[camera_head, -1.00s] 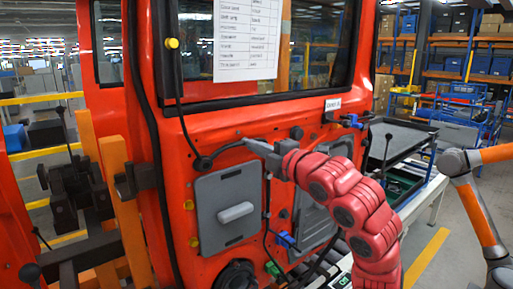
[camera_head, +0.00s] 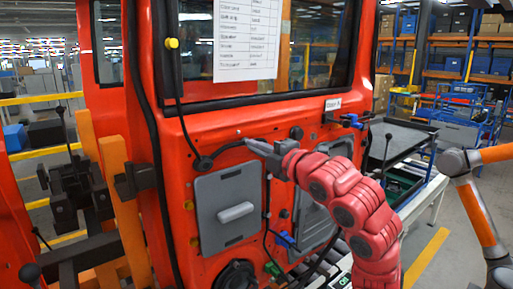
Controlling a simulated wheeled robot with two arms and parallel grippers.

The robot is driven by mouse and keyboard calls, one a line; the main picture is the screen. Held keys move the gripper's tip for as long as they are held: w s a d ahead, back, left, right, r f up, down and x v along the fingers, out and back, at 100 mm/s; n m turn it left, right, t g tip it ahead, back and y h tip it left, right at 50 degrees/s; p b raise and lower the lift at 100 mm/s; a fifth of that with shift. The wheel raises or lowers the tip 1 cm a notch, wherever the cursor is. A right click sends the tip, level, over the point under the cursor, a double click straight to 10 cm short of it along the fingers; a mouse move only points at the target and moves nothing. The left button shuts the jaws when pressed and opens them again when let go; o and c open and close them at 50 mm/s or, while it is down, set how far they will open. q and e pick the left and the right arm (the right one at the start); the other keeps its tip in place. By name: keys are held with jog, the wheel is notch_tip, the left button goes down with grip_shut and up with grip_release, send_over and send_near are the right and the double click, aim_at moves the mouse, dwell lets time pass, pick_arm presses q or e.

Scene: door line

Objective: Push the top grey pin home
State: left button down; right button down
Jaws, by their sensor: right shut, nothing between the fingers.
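The red door (camera_head: 205,120) stands upright in front of me. A small light spot on it, which looks like a grey pin head (camera_head: 239,132), shows just above and left of my right fingertips; I cannot tell how far it stands out. My right gripper (camera_head: 254,146), on the red arm from the lower right, is shut and empty, its tips close to the door face. I cannot tell whether they touch it. Black cable ends in a round plug (camera_head: 203,163) to the left of the tips. My left gripper is out of view.
Below are a grey panel with a handle (camera_head: 222,210) and a blue clip (camera_head: 286,239). A black knob (camera_head: 296,132) is near my arm. An orange-and-grey arm (camera_head: 480,205) stands at right.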

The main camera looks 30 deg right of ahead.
jog(key=shift+w+r, duration=0.1)
jog(key=shift+w, duration=0.1)
jog(key=shift+w, duration=0.3)
dwell(0.4)
jog(key=s+b, duration=0.6)
jog(key=s, duration=0.1)
jog(key=shift+d, duration=0.2)
